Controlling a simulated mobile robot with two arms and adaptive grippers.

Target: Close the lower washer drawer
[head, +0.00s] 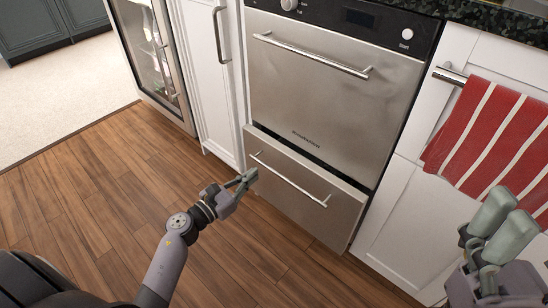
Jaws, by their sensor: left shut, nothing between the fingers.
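The lower washer drawer (310,213) is the shorter stainless panel at the bottom of the washer, with a bar handle (290,180). Its front stands slightly forward of the upper panel, with a dark gap along its top edge. My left gripper (251,176) is shut and empty, its tips at the left edge of the drawer front, below the handle's left end. I cannot tell whether the tips touch it. My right gripper (502,220) is at the lower right, away from the drawer, in front of the white cabinet. Its pads lie side by side, and any gap is unclear.
The closed upper washer drawer (330,95) with its handle is above. A red striped towel (495,135) hangs on a rail at right. White cabinets flank the washer, and a glass-fronted cooler (155,60) stands at left. The wood floor (90,205) in front is clear.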

